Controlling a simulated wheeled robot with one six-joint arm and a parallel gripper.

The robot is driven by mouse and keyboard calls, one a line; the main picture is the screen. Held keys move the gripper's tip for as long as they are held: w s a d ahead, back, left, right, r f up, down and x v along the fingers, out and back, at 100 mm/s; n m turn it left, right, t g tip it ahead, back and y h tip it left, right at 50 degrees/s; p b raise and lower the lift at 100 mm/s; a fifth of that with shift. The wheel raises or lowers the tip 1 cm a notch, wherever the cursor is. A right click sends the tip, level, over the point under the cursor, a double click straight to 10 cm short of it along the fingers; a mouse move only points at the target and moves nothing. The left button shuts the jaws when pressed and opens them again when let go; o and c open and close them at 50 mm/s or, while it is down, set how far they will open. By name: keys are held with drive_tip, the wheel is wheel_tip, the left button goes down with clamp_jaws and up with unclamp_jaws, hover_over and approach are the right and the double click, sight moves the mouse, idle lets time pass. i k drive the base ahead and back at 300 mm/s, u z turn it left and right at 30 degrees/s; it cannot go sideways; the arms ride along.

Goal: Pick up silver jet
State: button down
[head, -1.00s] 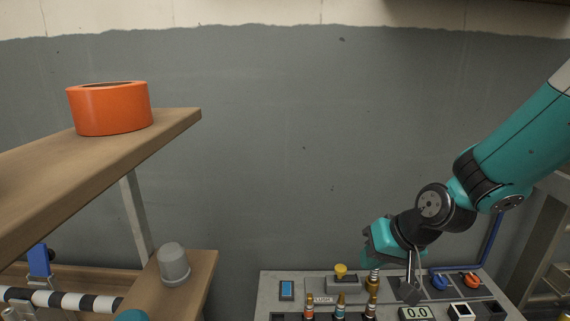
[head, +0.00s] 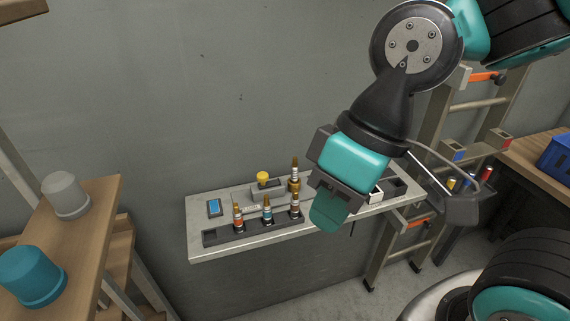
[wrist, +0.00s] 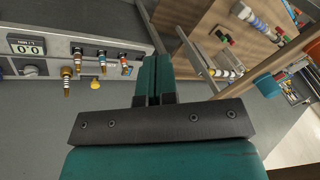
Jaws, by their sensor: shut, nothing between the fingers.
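Three brass-tipped jets stand in a row in a dark slotted rack on the grey bench in the head view. One has a red-orange band (head: 238,219), one a blue band (head: 267,210). The right one, with pale silver-looking bands (head: 295,206), appears to be the silver jet. Another brass piece with a pale band (head: 294,177) stands upright behind it. The row also shows in the wrist view, the silver-looking one (wrist: 78,55) at its left. My gripper (head: 327,215) is shut and empty, to the right of the row and apart from it; its fingers (wrist: 153,78) touch each other.
The bench (head: 192,250) also bears a yellow knob (head: 263,178) and a blue-screened box (head: 214,208). A wooden shelf (head: 105,205) with a grey cup (head: 66,195) and a teal cup (head: 32,275) stands left. A ladder rack (head: 415,165) stands right of the bench.

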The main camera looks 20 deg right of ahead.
sight(294, 167)
drive_tip(key=k, duration=1.3)
drive_tip(key=z, duration=0.55)
drive_tip(key=i, duration=0.4)
drive_tip(key=z, duration=0.65)
drive_tip(key=i, duration=1.15)
drive_tip(key=u, duration=0.7)
